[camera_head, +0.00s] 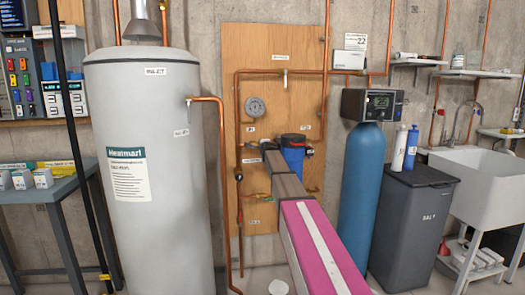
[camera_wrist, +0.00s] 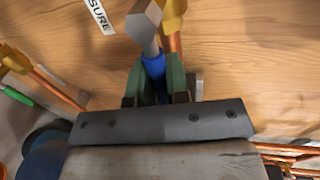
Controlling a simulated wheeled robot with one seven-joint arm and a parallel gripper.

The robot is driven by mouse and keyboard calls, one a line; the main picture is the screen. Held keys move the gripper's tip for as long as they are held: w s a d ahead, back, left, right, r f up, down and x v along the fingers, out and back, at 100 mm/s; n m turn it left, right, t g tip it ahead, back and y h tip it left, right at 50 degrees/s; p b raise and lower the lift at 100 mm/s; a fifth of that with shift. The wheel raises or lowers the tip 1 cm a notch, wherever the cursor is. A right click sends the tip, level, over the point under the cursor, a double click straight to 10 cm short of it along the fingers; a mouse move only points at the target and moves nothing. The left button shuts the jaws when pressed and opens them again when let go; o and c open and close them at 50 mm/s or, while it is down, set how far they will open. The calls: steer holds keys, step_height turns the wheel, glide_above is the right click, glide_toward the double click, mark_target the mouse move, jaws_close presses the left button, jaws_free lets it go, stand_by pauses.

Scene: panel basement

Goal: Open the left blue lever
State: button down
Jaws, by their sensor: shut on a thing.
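The blue lever (camera_wrist: 154,66) is in the upper middle of the wrist view, in front of the wooden board. It sits between the green fingers of my gripper (camera_wrist: 155,80), which is shut on it. A grey metal valve part (camera_wrist: 146,22) and brass fitting (camera_wrist: 172,18) are just beyond it. There my arm hides the lever, and the fingers cannot be made out.
A blue filter housing (camera_head: 293,152) is close to the right of my arm's end. Copper pipes (camera_head: 239,110) and a round gauge (camera_head: 256,107) surround the spot. A white tank (camera_head: 150,110) stands left; a blue cylinder (camera_head: 362,190) stands right.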

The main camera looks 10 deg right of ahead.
steer(key=shift+r, duration=0.15)
stand_by(0.4)
steer(key=c, duration=1.1)
jaws_free()
steer(key=s, duration=0.3)
steer(key=s+r, duration=0.1)
steer(key=s, duration=0.3)
steer(key=s+r, duration=0.1)
steer(key=s, duration=0.2)
steer(key=shift+s, duration=0.35)
